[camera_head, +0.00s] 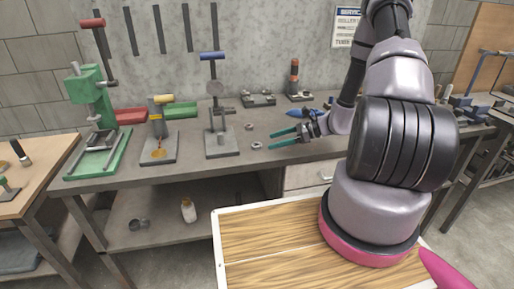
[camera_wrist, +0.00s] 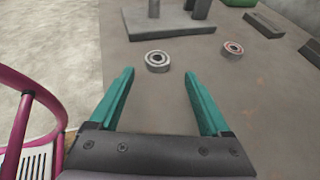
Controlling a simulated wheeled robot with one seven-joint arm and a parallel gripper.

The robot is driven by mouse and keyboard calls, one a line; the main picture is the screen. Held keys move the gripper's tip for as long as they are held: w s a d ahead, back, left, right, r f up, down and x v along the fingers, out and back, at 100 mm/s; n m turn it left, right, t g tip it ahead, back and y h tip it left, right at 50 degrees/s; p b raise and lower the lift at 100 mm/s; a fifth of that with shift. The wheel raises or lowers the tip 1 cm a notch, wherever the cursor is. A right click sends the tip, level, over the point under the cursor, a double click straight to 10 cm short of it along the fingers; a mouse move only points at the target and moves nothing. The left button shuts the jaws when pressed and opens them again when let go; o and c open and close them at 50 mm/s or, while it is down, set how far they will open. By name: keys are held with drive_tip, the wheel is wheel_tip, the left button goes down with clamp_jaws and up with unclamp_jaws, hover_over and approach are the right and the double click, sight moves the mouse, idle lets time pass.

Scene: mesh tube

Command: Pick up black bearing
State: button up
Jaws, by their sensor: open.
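A bearing with a dark ring inside a metal rim (camera_wrist: 158,61) lies flat on the grey workbench, just beyond and between my fingertips in the wrist view. It looks like the black bearing and also shows near the front of the bench in the head view (camera_head: 257,145). My gripper (camera_wrist: 159,74) is open and empty, its two teal fingers apart. In the head view my gripper (camera_head: 271,140) reaches left, low over the bench, with its tips just right of the bearing.
A second bearing with a reddish ring (camera_wrist: 232,49) lies to the right in the wrist view. A press with a blue handle (camera_head: 214,110) stands beyond the bearings. Red (camera_head: 130,116) and green (camera_head: 180,110) bins sit further left. The bench's front edge is close by.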

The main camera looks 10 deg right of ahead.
sight(255, 146)
drive_tip(key=x, duration=0.4)
drive_tip(key=shift+s+a+r, duration=0.15)
drive_tip(key=shift+s+a, duration=0.05)
drive_tip(key=shift+a, duration=0.1)
drive_tip(key=shift+w+a+f, duration=0.2)
drive_tip(key=shift+a+f, duration=0.05)
drive_tip(key=shift+a, duration=0.2)
clamp_jaws()
